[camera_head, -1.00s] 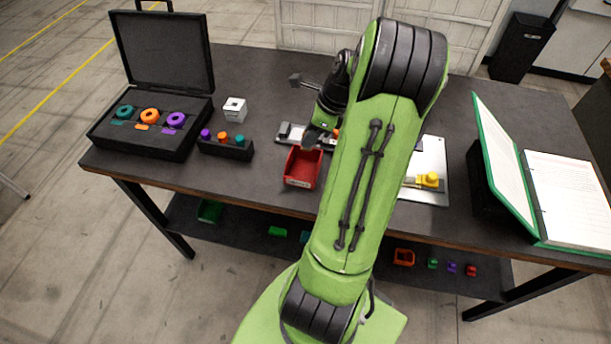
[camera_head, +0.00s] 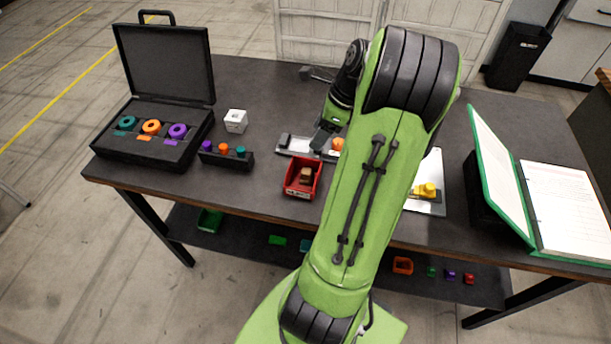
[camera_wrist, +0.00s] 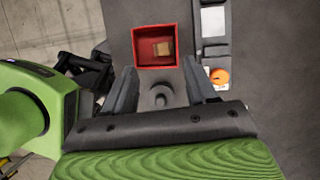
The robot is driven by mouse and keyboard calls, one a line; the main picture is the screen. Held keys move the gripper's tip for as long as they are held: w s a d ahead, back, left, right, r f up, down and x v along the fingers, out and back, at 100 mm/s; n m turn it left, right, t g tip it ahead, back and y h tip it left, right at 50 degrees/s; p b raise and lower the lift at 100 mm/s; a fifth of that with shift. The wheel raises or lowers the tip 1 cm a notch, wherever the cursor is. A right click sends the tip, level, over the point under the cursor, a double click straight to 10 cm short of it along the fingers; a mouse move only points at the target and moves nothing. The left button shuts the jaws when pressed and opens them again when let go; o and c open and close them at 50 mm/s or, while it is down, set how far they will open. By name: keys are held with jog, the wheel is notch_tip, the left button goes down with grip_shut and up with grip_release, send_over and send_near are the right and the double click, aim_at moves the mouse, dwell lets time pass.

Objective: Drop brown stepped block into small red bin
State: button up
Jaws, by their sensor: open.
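The small red bin (camera_head: 302,190) stands on the dark table, left of my arm in the head view. The brown stepped block (camera_head: 305,174) lies inside the bin. In the wrist view the red bin (camera_wrist: 137,50) is just beyond my fingertips, with the brown block (camera_wrist: 162,49) on its floor. My gripper (camera_wrist: 168,82) is open and empty, its two fingers apart. In the head view my gripper (camera_head: 322,140) is above the table behind the bin, partly hidden by my arm.
A grey fixture plate (camera_head: 293,145) with an orange piece (camera_head: 337,144) lies behind the bin. A black peg rack (camera_head: 226,160), a white cube (camera_head: 236,121) and an open black case (camera_head: 150,138) stand to the left. A green binder (camera_head: 500,170) stands at the right.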

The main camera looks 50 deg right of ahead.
jog(key=p+v, duration=0.3)
jog(key=v, duration=0.7)
